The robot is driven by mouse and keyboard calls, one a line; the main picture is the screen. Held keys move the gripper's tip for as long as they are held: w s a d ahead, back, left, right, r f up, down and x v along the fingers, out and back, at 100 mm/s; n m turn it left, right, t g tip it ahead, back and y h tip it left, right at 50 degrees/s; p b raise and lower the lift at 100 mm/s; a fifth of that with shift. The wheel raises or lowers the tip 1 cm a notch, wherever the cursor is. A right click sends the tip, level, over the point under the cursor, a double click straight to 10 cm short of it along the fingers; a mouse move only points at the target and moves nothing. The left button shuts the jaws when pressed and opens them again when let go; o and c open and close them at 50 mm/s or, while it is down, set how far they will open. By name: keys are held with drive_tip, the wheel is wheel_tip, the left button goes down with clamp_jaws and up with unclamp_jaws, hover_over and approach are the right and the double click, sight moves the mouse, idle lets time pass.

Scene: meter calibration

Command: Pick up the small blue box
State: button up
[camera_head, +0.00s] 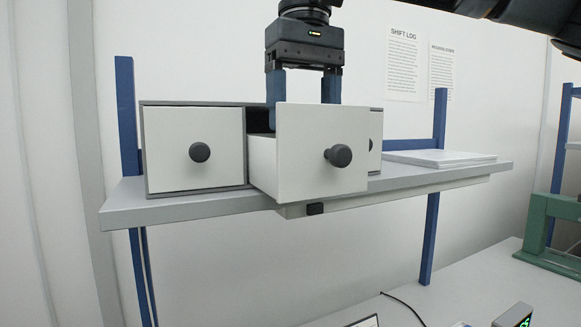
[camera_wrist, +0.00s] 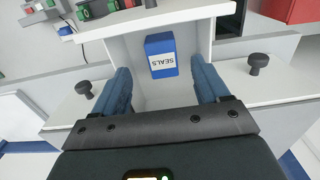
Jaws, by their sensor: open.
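The small blue box (camera_wrist: 161,56) with a white label reading "SEALS" lies inside an open drawer, seen in the wrist view. The drawer (camera_head: 308,150) is pulled out of a grey cabinet on a shelf, and its white front hides the box in the head view. My gripper (camera_head: 304,100) points down over the drawer, its fingers partly hidden behind the drawer front. In the wrist view my gripper (camera_wrist: 160,85) is open and empty, with one blue finger on each side of the drawer's inside. The box lies beyond the fingertips, between their lines, apart from both.
A closed drawer (camera_head: 195,150) with a dark knob is to the left of the open one. A stack of white paper (camera_head: 440,158) lies on the shelf (camera_head: 400,175) at right. A green frame (camera_head: 550,235) stands at the lower right.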

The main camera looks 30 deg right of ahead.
wheel_tip(320, 180, down, 6)
drive_tip(key=shift+s+a+r+p, duration=0.1)
drive_tip(key=shift+s+r+p, duration=0.1)
drive_tip(key=shift+p, duration=0.3)
drive_tip(key=shift+c, duration=0.3)
drive_tip(key=c, duration=1.1)
drive_tip(key=shift+r, duration=0.15)
